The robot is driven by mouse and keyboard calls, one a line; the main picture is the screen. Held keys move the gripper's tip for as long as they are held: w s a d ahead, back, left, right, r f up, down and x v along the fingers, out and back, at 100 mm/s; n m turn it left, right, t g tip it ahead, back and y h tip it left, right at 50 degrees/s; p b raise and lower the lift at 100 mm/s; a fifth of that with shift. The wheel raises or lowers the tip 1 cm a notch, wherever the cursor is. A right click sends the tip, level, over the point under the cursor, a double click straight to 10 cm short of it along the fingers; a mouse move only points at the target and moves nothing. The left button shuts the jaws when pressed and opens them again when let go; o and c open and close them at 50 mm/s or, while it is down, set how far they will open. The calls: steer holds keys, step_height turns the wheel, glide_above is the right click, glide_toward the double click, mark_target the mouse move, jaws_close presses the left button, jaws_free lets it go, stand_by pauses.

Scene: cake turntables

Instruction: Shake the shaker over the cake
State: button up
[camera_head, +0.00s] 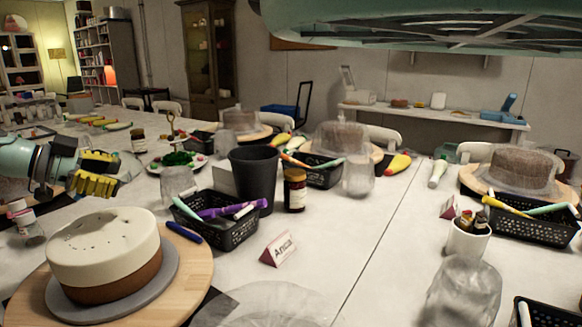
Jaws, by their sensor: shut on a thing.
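The cake (104,248) has a white top and a brown lower band, with several dark specks on its top. It stands on a grey turntable plate (168,275) on a round wooden board (196,262) at the lower left. My gripper (106,174), with yellow finger pads, is raised behind and above the cake's left side. Its fingers are closed around a pale, clear thing, which looks to be the shaker; its outline is hard to make out.
A blue pen (184,232) lies by the board. A black basket of markers (228,236), a black cup (254,178), a dark jar (295,190) and a name card (279,248) stand to the right. Other cakes under clear covers (340,138) are farther back.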

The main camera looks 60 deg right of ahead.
mark_target(132, 175)
steer(key=shift+w+a+f+t+y+b, duration=0.1)
steer(key=shift+a+f+t+y+b, duration=0.2)
steer(key=shift+a+y+b, duration=0.25)
steer(key=shift+w+a+m+t+y+b, duration=0.1)
steer(key=shift+a+m+t+y+b, duration=0.2)
steer(key=shift+t+y+b, duration=0.15)
steer(key=shift+s+d, duration=0.55)
steer(key=shift+d, duration=0.25)
steer(key=shift+s+d, duration=0.55)
steer(key=shift+d, duration=0.25)
steer(key=shift+s+d, duration=0.55)
steer(key=shift+d, duration=0.25)
steer(key=shift+w+a+r+g+h+p, duration=0.1)
steer(key=shift+r+g+h+p, duration=0.05)
steer(key=shift+g+h+p, duration=0.35)
